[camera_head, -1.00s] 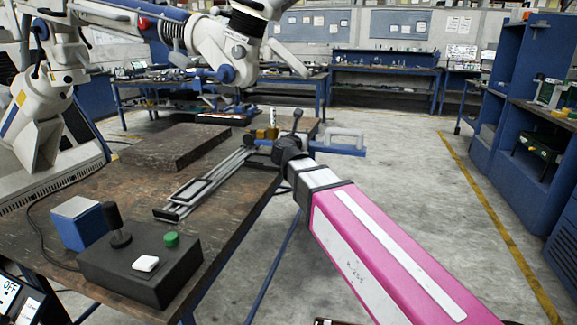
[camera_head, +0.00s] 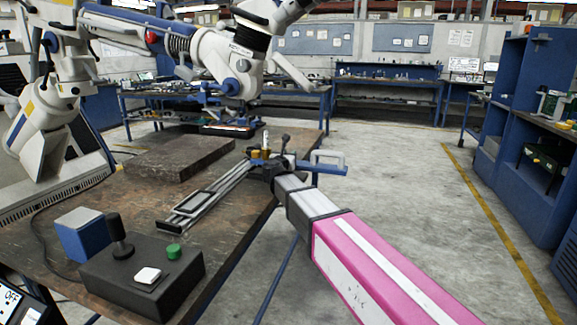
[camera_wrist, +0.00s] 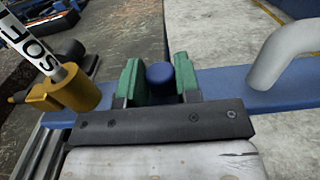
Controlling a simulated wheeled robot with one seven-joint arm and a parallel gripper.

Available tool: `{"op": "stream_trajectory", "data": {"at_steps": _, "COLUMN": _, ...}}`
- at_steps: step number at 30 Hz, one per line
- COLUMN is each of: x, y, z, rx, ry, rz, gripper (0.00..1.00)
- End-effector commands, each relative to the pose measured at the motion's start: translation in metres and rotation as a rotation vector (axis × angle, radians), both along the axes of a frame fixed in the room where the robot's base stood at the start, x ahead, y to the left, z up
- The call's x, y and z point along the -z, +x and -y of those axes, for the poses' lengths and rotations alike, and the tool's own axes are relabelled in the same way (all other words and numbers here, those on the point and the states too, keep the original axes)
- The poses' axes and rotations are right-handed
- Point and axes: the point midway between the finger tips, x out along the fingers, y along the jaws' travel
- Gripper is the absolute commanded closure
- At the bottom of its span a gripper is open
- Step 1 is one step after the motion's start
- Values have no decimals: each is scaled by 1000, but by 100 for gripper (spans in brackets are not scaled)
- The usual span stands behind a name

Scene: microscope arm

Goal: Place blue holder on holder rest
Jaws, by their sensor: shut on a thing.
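The blue holder is a long blue bar with a white curved handle; it shows in the head view (camera_head: 333,169) at the table's right edge. In the wrist view the blue holder (camera_wrist: 235,92) runs across the picture, handle at right and brass cylinder at left. My gripper (camera_head: 278,165) is shut on its round blue knob; the green finger pads (camera_wrist: 158,80) stand on both sides of it. A grey metal rail assembly (camera_head: 205,200) lies on the table, left of and below the holder in the picture. I cannot tell whether it is the holder rest.
A black control box (camera_head: 135,275) with a joystick and green button stands at the near table edge, beside a blue box (camera_head: 84,235). A dark flat slab (camera_head: 180,155) lies farther back. A white arm (camera_head: 225,60) hangs over the table's far side. Open floor lies to the right.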

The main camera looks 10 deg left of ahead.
Motion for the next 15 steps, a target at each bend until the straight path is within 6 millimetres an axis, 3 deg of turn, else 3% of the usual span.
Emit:
{"op": "stream_trajectory", "data": {"at_steps": 9, "x": 32, "y": 0, "z": 0, "rx": 0, "ry": -3, "rz": 1, "gripper": 100}}
{"op": "stream_trajectory", "data": {"at_steps": 15, "x": 37, "y": 0, "z": 0, "rx": 0, "ry": -2, "rz": 3, "gripper": 100}}
